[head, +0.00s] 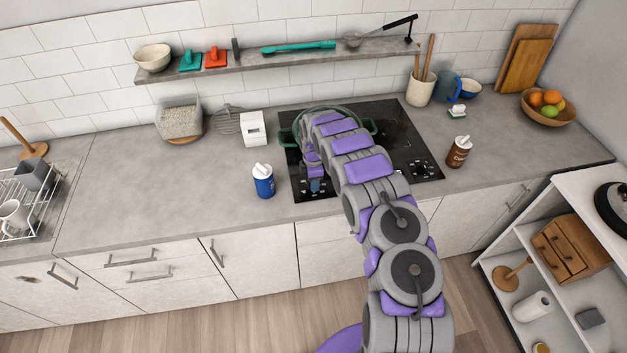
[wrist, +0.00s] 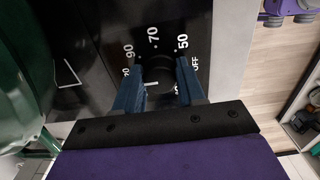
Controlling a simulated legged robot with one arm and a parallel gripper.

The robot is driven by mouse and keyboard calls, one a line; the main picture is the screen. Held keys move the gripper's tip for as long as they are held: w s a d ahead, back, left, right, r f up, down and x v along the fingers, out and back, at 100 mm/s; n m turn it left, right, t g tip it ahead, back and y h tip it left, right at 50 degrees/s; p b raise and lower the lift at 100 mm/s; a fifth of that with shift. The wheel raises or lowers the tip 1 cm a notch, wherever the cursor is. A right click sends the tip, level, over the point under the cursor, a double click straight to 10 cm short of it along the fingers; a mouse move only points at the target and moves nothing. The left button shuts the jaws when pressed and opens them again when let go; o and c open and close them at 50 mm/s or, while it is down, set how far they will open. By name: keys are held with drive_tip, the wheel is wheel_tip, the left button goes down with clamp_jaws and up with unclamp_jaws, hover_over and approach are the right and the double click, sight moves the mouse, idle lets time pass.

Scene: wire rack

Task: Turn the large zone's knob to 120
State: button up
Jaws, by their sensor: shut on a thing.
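In the wrist view a round black knob (wrist: 156,74) sits on the black cooktop, ringed by white printed numbers; 50, 70, 90 and OFF can be read, others are partly hidden. My gripper (wrist: 160,88) has its two blue fingers on either side of this knob and is shut on it. The white mark at the knob's near side is partly in view; I cannot tell its exact setting. In the head view my gripper (head: 316,186) is over the cooktop's front left, and the knob there is hidden. The black cooktop (head: 405,135) has more knobs at its front right.
A green pot (head: 372,126) stands on the cooktop behind my arm; its green side fills the left of the wrist view (wrist: 22,75). A blue bottle (head: 263,181) stands left of my gripper. A brown bottle (head: 459,152) stands right of the cooktop.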

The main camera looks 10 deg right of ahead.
drive_tip(key=shift+w+r, duration=0.2)
drive_tip(key=o, duration=1.1)
drive_tip(key=shift+s+f, duration=0.1)
drive_tip(key=shift+f, duration=0.05)
drive_tip(key=shift+c, duration=0.2)
wheel_tip(320, 180, up, 17)
